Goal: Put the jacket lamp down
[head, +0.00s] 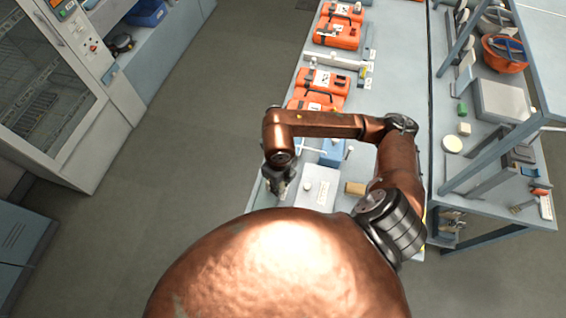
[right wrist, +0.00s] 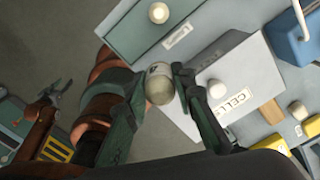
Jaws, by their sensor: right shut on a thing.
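My right gripper (head: 279,188) hangs over the left edge of the bench in the head view. In the right wrist view its two dark fingers (right wrist: 160,84) are shut on a small whitish, round-ended piece, which I take to be the jacket lamp (right wrist: 160,85). My left gripper does not show in the head view. A small dark claw at the end of a copper arm (right wrist: 50,97) in the right wrist view may be it; its jaws are unclear.
The pale box (head: 318,187) with a white knob stands beside the gripper. A blue item (head: 333,152) and orange cases (head: 322,80) stand farther along the bench. Shelving (head: 480,150) stands at right.

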